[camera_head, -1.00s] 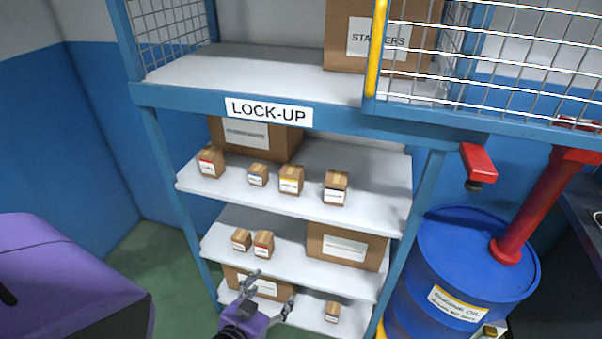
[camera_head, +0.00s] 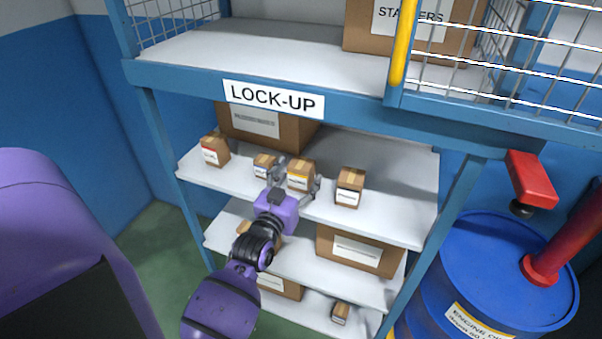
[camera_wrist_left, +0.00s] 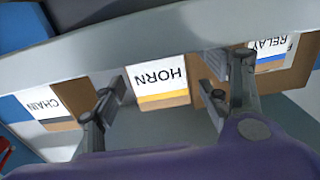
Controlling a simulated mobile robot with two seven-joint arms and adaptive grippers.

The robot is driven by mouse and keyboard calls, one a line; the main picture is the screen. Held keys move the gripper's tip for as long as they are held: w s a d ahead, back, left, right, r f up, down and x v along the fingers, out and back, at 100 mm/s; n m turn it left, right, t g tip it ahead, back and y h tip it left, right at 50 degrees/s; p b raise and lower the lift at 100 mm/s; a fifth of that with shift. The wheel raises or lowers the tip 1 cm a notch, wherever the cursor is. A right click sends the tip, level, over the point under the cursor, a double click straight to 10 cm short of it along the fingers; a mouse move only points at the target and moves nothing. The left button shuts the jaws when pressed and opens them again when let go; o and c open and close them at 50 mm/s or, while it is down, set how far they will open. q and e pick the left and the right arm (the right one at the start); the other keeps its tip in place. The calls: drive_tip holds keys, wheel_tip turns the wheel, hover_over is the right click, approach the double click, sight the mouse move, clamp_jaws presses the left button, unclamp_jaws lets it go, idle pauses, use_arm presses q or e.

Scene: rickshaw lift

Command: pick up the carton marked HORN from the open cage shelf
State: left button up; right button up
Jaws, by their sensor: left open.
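The HORN carton (camera_head: 301,171) is a small brown box with a yellow stripe, on the upper of the small-carton shelves under the LOCK-UP sign. In the left wrist view its label (camera_wrist_left: 160,78) reads upside down. My left gripper (camera_head: 298,181) is at the front of this carton, with a finger toward each side. In the wrist view the open fingers (camera_wrist_left: 165,90) frame the label, with gaps showing. I cannot tell how far they reach along its sides. My right gripper is not in view.
The RELAY carton (camera_head: 264,161) stands close on the left, near one finger. The CHAIN carton (camera_head: 350,187) stands to the right with a gap. A red-striped carton (camera_head: 214,149) is farther left. A large carton (camera_head: 262,126) stands behind. A blue drum (camera_head: 500,265) is at the right.

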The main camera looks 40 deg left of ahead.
use_arm(q)
drive_tip(key=shift+w+a, duration=0.15)
drive_tip(key=shift+w, duration=0.3)
drive_tip(key=shift+s, duration=0.1)
drive_tip(key=shift+c, duration=0.4)
drive_tip(key=c, duration=1.4)
